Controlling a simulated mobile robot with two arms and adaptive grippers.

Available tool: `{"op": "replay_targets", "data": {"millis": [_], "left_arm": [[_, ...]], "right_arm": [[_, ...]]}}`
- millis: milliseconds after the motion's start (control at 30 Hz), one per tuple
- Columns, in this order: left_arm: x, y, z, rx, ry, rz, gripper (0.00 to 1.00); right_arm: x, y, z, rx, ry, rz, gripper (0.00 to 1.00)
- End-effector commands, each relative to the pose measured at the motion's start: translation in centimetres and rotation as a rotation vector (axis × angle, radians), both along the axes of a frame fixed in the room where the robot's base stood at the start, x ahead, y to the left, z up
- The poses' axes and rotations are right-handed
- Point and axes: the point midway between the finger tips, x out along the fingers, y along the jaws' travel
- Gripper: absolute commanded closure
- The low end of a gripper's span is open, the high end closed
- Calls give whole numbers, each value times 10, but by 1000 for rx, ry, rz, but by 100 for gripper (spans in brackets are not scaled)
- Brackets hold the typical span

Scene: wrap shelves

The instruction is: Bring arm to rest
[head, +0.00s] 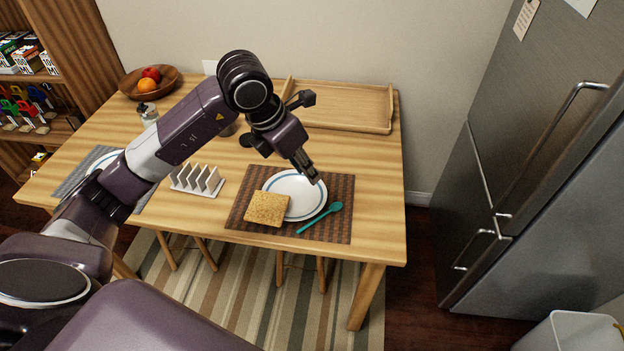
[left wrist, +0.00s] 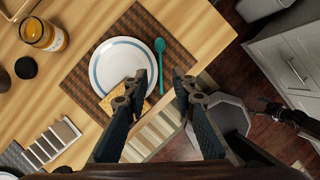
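My left arm reaches over the table in the head view. Its gripper (head: 312,175) is above the right rim of the white, blue-ringed plate (head: 290,189). In the left wrist view, the gripper's two fingers (left wrist: 159,76) are apart with nothing between them. A slice of toast (head: 267,208) lies at the plate's front left, partly behind a finger in the left wrist view. A teal spoon (head: 322,216) lies right of the plate on a brown woven placemat (head: 245,228). A dark gripper-like part (left wrist: 270,107), apparently my right gripper, shows small at the right of the left wrist view.
A white toast rack (head: 197,180) stands left of the placemat. A wooden tray (head: 345,105) and fruit bowl (head: 165,85) sit at the back. An orange-filled jar (left wrist: 42,34) and black lid (left wrist: 26,67) are on the table (head: 380,180). A fridge (head: 530,150) stands at right.

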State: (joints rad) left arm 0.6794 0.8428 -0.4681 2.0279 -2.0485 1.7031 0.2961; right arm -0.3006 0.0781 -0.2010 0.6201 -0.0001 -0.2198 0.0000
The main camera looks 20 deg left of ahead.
Motion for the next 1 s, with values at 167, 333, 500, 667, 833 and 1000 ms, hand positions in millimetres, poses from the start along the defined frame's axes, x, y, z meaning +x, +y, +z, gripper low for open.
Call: {"op": "replay_targets", "data": {"millis": [167,333,500,667,833,1000], "left_arm": [[-4,2,8,2,0,-2,76],[-4,2,9,2,0,-1,76],[-4,2,8,2,0,-1,76],[-4,-2,8,-9,1,-6,76],[-11,-59,6,-189,-17,-92,76],[-37,-164,37,-606,-50,-201,76]], "right_arm": [[0,0,-1,0,0,0,36],[0,0,-1,-1,0,-1,36],[0,-1,-1,-1,0,-1,36],[0,-1,-1,-1,0,-1,36],[0,-2,-1,-3,-1,-1,36],[0,-3,-1,-3,-1,-1,36]]}}
